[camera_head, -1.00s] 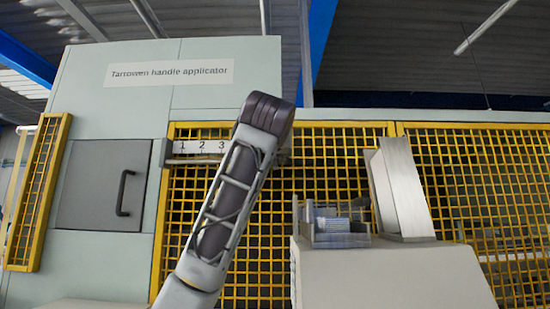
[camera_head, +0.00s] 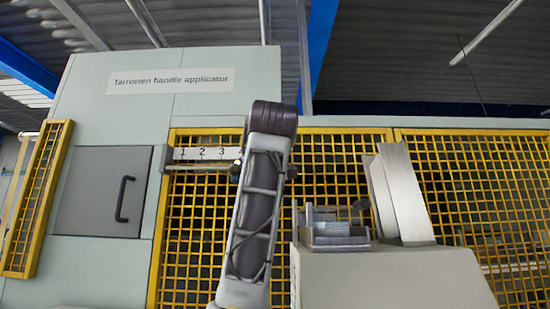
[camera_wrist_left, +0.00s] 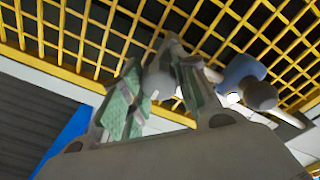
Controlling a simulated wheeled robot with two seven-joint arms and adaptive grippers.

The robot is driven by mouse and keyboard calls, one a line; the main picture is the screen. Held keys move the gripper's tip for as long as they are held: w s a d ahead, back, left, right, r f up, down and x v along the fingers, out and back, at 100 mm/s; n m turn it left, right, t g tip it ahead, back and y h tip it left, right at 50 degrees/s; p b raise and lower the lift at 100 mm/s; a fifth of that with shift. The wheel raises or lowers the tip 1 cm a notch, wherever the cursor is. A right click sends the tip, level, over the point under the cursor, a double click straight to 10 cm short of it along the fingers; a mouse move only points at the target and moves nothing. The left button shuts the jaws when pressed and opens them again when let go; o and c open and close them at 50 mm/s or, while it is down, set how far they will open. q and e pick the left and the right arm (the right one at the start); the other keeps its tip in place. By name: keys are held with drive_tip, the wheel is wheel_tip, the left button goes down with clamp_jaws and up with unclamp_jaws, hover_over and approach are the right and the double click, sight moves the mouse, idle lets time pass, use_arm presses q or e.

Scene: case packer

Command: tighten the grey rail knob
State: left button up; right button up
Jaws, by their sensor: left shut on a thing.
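My left gripper (camera_wrist_left: 156,72) shows in the left wrist view, its two green-padded fingers closed around a small grey rounded thing (camera_wrist_left: 160,84), which looks like the grey rail knob. The fingers cover most of it. To its right are a blue rounded knob (camera_wrist_left: 240,73) and a dark, round-ended piece (camera_wrist_left: 261,95), apart from the fingers. In the head view the rail (camera_head: 200,168) runs under a numbered scale (camera_head: 200,153). My left arm stands in front of the rail's right part and hides the gripper there. My right gripper is in neither view.
A yellow mesh guard (camera_head: 345,150) stands behind the rail. A grey cabinet with a dark door (camera_head: 100,190) is at left. At right a pale machine housing (camera_head: 390,275) carries a small grey tray (camera_head: 338,240) and a tilted metal plate (camera_head: 405,190).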

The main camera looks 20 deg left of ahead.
use_arm(q)
drive_tip(key=shift+f, duration=0.1)
idle(0.4)
drive_tip(key=o, duration=1)
drive_tip(key=shift+o, duration=0.2)
drive_tip(key=v, duration=1.2)
